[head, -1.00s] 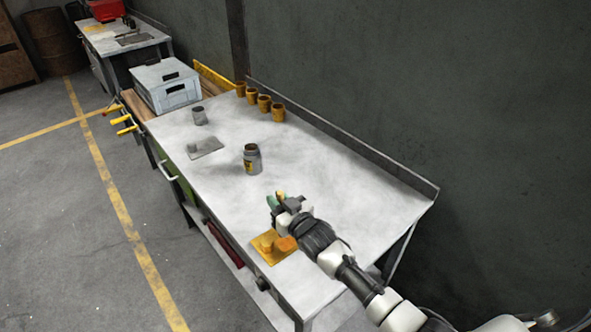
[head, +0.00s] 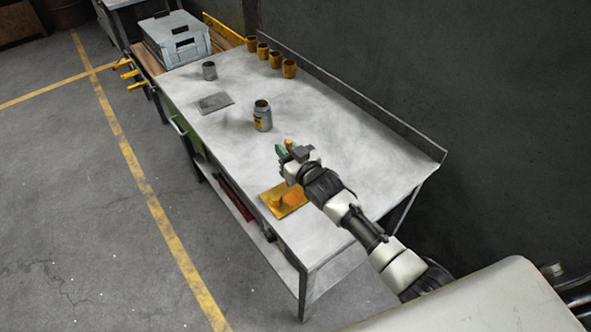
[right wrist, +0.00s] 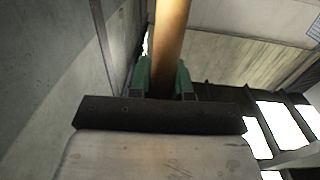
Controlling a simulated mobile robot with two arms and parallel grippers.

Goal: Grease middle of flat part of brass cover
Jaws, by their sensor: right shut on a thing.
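The brass cover (head: 273,203) is a yellow plate with raised rounded parts, lying on the workbench (head: 230,140) near its front edge. My forearm and gripper partly cover it in the head view. My right gripper (head: 287,153) is above the bench just beyond the cover. It is shut on a wooden handle (head: 289,142), which also shows between the green fingers in the right wrist view (right wrist: 169,40). The handle's working end is hidden. A grey jar with a yellow label (head: 262,116) stands open beyond the gripper. My left gripper is out of view.
A small grey can (head: 209,71) and a flat grey plate (head: 214,103) are on the bench's left side. Several brass cups (head: 289,68) line the back edge. A grey crate (head: 178,40) stands at the far end. The bench's right part is clear.

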